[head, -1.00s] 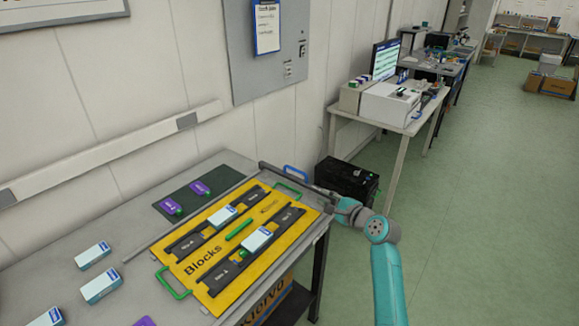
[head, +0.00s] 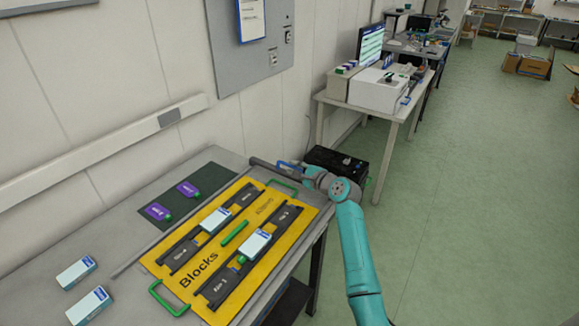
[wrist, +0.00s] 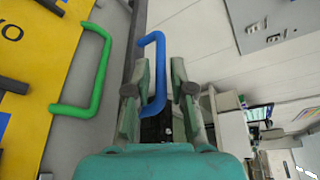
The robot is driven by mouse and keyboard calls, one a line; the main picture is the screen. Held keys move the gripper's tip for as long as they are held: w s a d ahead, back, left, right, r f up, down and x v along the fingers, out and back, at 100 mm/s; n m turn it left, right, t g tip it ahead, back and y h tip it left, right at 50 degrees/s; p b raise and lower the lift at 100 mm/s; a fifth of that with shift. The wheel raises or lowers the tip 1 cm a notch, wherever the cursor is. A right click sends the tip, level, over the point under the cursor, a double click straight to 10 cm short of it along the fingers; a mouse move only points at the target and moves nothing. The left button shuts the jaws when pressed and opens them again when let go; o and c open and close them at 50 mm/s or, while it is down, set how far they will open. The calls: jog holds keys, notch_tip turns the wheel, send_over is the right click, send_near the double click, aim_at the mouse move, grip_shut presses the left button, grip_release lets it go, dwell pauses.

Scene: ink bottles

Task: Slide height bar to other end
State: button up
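The height bar (head: 262,163) is a dark bar lying across the far end of the grey table, just beyond the yellow board. Its blue handle (head: 287,166) stands up on the far side and also shows large in the wrist view (wrist: 160,58). My gripper (wrist: 160,80) is open at the handle, with one finger on each side of its lower part. A gap shows on the right, while the left finger is close to the handle. In the head view my gripper is at the bar's right end, where the arm partly hides the bar.
The yellow board (head: 262,212) carries two black fixtures with pale boxes (head: 254,241) and green handles (head: 282,188). More boxes (head: 76,272) stand at the near left.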

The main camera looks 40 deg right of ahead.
aim_at(293, 167)
jog(key=shift+x, duration=1.6)
grip_shut()
